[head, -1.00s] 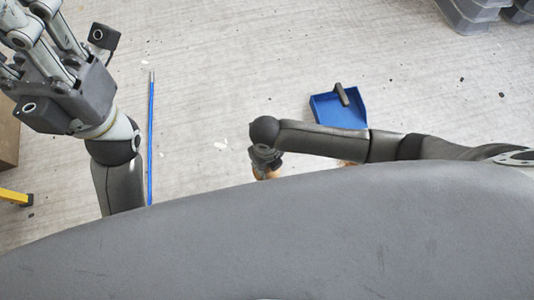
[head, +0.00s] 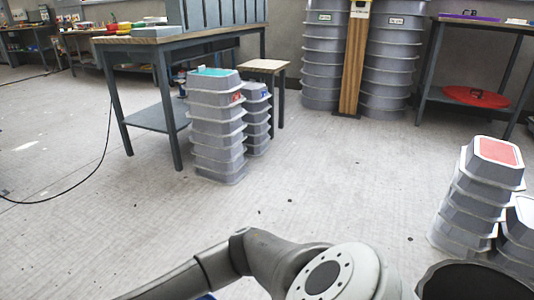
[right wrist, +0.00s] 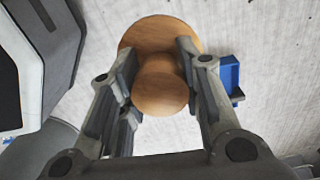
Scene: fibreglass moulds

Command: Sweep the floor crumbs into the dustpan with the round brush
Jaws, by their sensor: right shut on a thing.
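The round brush (right wrist: 160,95), with a pale wooden knob and a wider wooden disc, shows in the right wrist view. My right gripper (right wrist: 157,70) is shut on it, one finger on each side. Its bristles are hidden beneath the wood. The blue dustpan (right wrist: 229,74) lies on the floor to the right of the brush in that view, partly covered by a finger. The head view shows my right arm at the bottom, but not its gripper. My left gripper is out of view. A few dark specks (head: 262,212) dot the floor in the head view.
Stacked grey moulds (head: 217,135) stand by a workbench (head: 180,36). More moulds (head: 478,200) stand at the right. Tall grey stacks (head: 323,60) line the back wall. A black cable (head: 80,185) lies at the left. The middle floor is open.

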